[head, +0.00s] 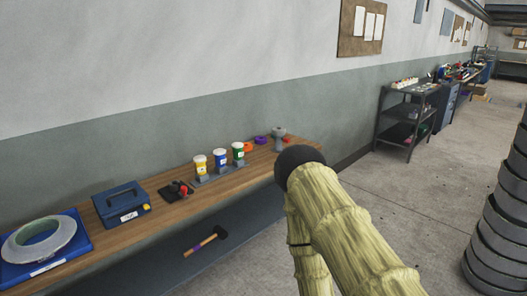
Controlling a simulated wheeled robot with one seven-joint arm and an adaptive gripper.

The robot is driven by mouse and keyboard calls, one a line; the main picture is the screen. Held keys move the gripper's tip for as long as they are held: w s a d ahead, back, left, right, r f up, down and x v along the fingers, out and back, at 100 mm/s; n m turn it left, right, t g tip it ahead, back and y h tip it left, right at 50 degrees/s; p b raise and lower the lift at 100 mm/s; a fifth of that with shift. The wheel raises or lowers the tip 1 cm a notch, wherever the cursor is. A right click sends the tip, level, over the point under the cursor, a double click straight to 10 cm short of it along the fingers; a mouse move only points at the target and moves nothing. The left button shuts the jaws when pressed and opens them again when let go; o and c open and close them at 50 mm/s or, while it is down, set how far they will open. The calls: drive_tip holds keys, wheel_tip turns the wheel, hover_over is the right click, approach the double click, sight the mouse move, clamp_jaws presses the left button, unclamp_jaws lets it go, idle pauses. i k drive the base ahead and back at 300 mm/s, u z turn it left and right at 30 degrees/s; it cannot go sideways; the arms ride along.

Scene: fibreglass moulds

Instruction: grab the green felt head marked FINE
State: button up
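A small green cylinder with a white label (238,150) stands upright on the wooden workbench, at the right end of a row of three. A blue one (220,158) and a yellow one (200,166) stand to its left, each with a white label. The writing on the labels is too small to read, so I cannot confirm FINE. My arm crosses the lower right of the head view, in front of the bench's right end. No fingers of my gripper show.
Black stacked rings (497,235) stand right; floor between is clear.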

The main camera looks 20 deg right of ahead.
sight(237, 147)
drive_tip(key=z, duration=0.8)
drive_tip(key=i, duration=1.25)
drive_tip(key=u, duration=0.1)
